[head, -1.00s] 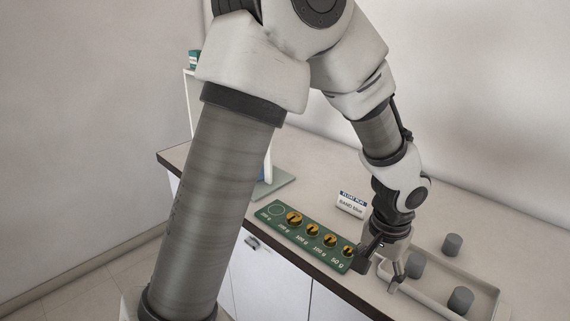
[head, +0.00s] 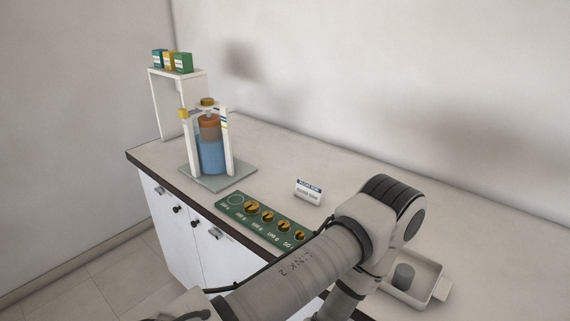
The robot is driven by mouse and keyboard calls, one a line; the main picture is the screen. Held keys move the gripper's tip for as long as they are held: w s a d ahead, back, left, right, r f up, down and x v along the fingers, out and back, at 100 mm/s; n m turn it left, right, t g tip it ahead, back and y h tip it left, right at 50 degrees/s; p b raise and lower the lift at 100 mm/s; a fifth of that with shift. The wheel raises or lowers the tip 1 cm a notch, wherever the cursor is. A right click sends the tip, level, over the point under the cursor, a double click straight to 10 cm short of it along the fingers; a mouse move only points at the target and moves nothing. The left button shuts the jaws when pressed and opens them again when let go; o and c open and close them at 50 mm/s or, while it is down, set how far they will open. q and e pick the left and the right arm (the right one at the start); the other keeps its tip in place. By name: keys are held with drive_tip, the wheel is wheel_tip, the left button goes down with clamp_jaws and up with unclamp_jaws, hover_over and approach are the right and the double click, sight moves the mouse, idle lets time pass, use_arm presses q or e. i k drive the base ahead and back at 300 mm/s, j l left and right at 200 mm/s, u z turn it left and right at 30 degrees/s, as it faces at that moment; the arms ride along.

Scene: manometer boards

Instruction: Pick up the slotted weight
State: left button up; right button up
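Several brass-coloured slotted weights lie in a row on a green board (head: 272,230) on the bench, left of centre. The largest weight shown there (head: 252,206) is near the far end and the smallest (head: 300,236) at the near end. The round outline (head: 236,200) at the far end of the board is empty. A brass-coloured disc (head: 207,102) sits on top of a stand with a cylinder of blue liquid (head: 211,155). One of my arms crosses the bottom of the view and hides the board's near corner. Neither gripper shows.
A pale tray (head: 437,270) with a dark grey cylinder (head: 403,276) is partly behind my arm. A small label sign (head: 309,192) stands behind the board. Coloured boxes (head: 172,61) sit on a white shelf (head: 178,75). The back of the bench is clear.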

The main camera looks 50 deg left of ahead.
sight(207, 102)
drive_tip(key=l+u, duration=0.15)
drive_tip(key=u, duration=1.8)
drive_tip(key=l, duration=0.1)
